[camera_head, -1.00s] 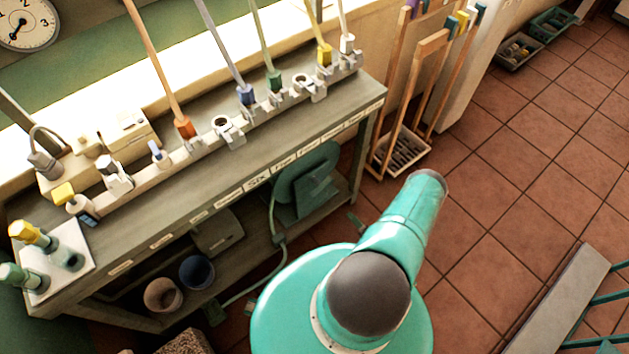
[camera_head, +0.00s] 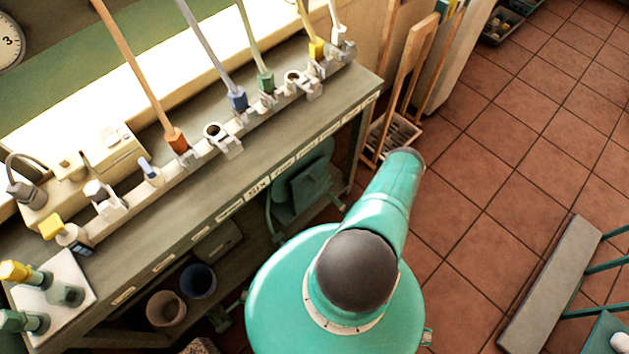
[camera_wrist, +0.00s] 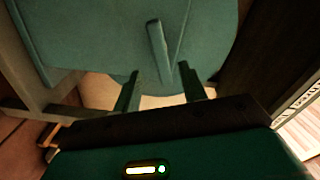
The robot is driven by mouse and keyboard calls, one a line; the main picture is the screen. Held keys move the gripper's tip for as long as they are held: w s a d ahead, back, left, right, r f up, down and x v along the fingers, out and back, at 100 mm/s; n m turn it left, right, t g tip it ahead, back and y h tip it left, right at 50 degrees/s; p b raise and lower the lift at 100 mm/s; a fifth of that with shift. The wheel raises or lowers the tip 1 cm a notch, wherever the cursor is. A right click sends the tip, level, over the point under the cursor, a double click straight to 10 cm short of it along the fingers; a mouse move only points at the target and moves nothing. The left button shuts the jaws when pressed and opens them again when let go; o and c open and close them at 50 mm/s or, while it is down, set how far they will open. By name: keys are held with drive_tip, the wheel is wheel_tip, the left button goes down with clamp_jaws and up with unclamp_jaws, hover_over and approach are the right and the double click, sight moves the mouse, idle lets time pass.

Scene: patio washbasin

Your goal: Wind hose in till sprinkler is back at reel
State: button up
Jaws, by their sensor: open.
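The teal hose reel (camera_head: 303,188) sits under the grey bench, partly hidden by my arm in the head view. A thin pale green hose (camera_head: 268,212) runs down its left side and passes out of sight behind my arm. A small green piece (camera_head: 222,317) at the bench's foot may be the sprinkler; I cannot tell. In the wrist view, the reel's broad teal face (camera_wrist: 90,40) fills the top, with a bar-like crank handle (camera_wrist: 158,45) standing out from it. My gripper (camera_wrist: 158,72) is open, its two fingers either side of the handle's lower end in the picture. Contact cannot be told.
The bench (camera_head: 190,215) carries brushes and a white tray (camera_head: 75,275) of bottles. Two pots (camera_head: 167,309) stand on its lower shelf. A wooden rack (camera_head: 395,130) stands beyond the bench's right end. A grey bench seat (camera_head: 550,285) is at right; tiled floor between is clear.

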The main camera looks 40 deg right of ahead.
sight(321, 187)
drive_tip(key=w, duration=1)
drive_tip(key=shift+w+a, duration=0.15)
clamp_jaws()
